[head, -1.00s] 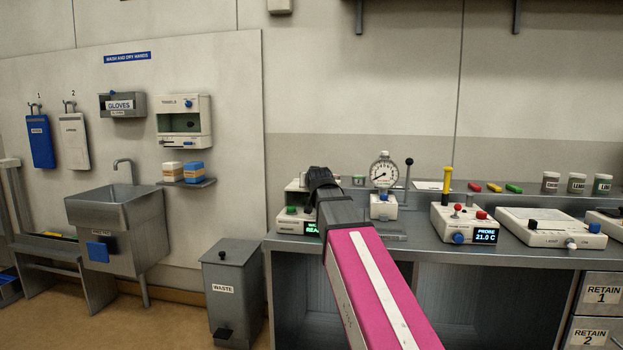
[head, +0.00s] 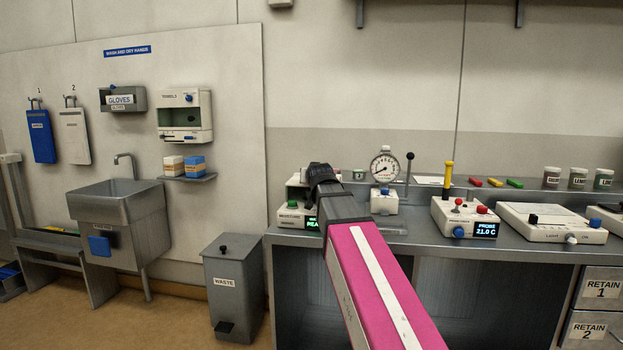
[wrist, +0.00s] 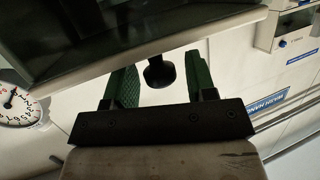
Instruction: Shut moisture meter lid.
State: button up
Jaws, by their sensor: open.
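The moisture meter (head: 290,218) is a small white box with a green button and a green-lit display, at the left end of the bench. My arm hides part of it in the head view. In the wrist view a dark panel with a pale edge (wrist: 150,47), which looks like its raised lid, spans the top. A black knob (wrist: 159,72) sits just below that edge. My gripper (wrist: 163,68) is open, its green fingers on either side of the knob. I cannot tell whether they touch it.
Right of my arm stand a dial gauge (head: 384,167) with a lever, a probe unit (head: 465,218) and a flat white instrument (head: 552,223). A waste bin (head: 234,290) and a sink (head: 116,205) are to the left. The floor between them is clear.

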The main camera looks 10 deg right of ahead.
jog(key=shift+s+d+f, duration=0.1)
jog(key=shift+s+f, duration=0.05)
jog(key=v, duration=1)
jog(key=shift+s+r, duration=0.2)
jog(key=shift+s, duration=0.05)
